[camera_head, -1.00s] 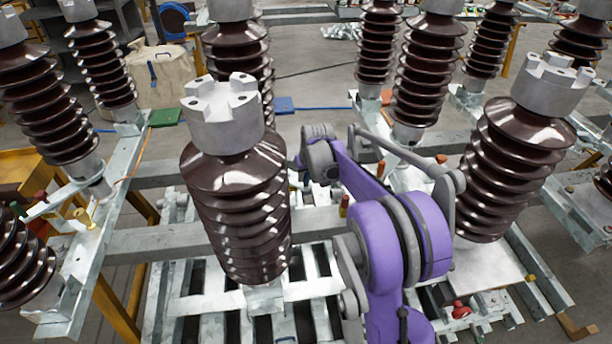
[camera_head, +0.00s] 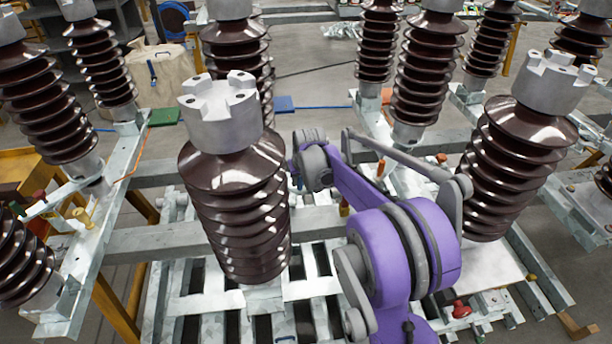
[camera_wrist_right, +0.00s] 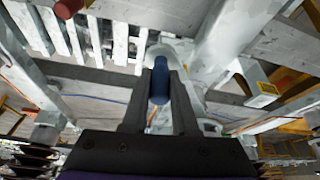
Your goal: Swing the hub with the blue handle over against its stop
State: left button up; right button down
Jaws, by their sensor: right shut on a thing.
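In the right wrist view, the blue handle (camera_wrist_right: 160,88) stands between the two dark fingers of my right gripper (camera_wrist_right: 160,72), which is shut on it. Beyond the fingertips is a pale grey rounded part (camera_wrist_right: 168,48), which looks like the hub; the fingers partly cover it, and its stop cannot be made out. In the head view my purple right arm reaches away between two brown ribbed insulators. The fingers and the blue handle cannot be made out there. My left gripper is in neither view.
A large brown insulator (camera_head: 237,205) stands close left of my right arm, and another (camera_head: 515,165) stands to its right. Galvanised beams (camera_head: 190,240) run around and below the arm. A red handle (camera_wrist_right: 68,8) shows at the wrist view's upper left.

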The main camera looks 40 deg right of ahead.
jog(key=a, duration=0.3)
jog(key=shift+s+a, duration=0.15)
jog(key=shift+a, duration=0.05)
jog(key=c, duration=0.7)
grip_release()
jog(key=v, duration=1.1)
jog(key=shift+d, duration=0.1)
